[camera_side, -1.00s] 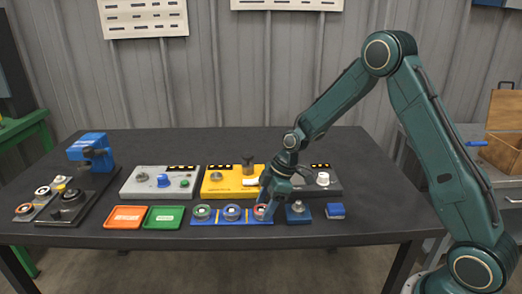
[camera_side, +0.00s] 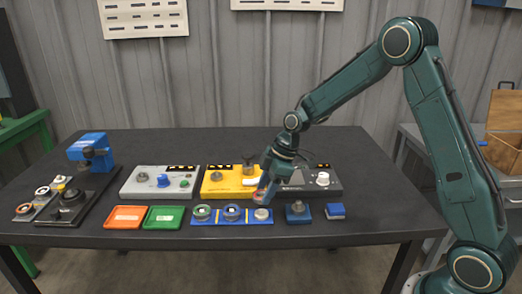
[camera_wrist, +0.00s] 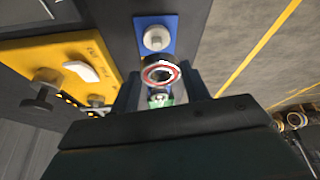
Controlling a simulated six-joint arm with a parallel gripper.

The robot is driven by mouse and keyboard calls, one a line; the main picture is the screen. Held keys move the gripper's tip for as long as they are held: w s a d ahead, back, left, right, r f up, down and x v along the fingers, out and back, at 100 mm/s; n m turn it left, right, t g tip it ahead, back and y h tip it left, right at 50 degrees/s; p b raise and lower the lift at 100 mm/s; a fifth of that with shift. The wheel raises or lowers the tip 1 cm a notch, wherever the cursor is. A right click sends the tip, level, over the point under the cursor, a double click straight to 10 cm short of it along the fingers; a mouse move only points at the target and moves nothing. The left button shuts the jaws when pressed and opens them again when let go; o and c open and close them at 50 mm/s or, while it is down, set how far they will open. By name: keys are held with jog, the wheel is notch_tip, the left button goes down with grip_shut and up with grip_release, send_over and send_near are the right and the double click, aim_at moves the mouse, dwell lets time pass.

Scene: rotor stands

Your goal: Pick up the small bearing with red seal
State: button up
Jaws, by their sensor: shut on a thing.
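The small bearing with red seal (camera_wrist: 161,74) is between the fingers of my gripper (camera_wrist: 163,88) in the wrist view. My gripper (camera_side: 262,191) is shut on it and holds it tilted just above the blue rack (camera_side: 247,222) in the side view. The bearing (camera_side: 258,197) is small and partly covered by the fingers there. The rack's right place shows a bare pale post (camera_side: 262,214). A bearing with green seal (camera_side: 202,212) and one with blue seal (camera_side: 232,212) sit on the rack's other places.
An orange tray (camera_side: 126,217) and a green tray (camera_side: 164,217) lie left of the rack. Grey (camera_side: 150,191), yellow (camera_side: 215,191) and dark (camera_side: 338,194) units stand behind. A blue press (camera_side: 90,148) stands at left. Two small blue blocks (camera_side: 298,217) (camera_side: 335,211) sit to the right.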

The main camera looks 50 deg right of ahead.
notch_tip(320, 180, up, 15)
dwell(0.3)
dwell(0.6)
jog(key=w+d+f+m+t, duration=0.1)
jog(key=d+f+m, duration=0.2)
jog(key=d, duration=0.6)
jog(key=w+d+f+m+h, duration=0.1)
jog(key=w+d+f+m, duration=0.1)
jog(key=d+f, duration=0.3)
jog(key=d+m, duration=0.1)
jog(key=d, duration=0.2)
jog(key=shift+w+d+f+t+h, duration=0.2)
jog(key=shift+w+d+t+h, duration=0.1)
jog(key=shift+d+t, duration=0.1)
jog(key=shift+f, duration=0.1)
jog(key=shift+f, duration=2.35)
jog(key=shift+f, duration=1.7)
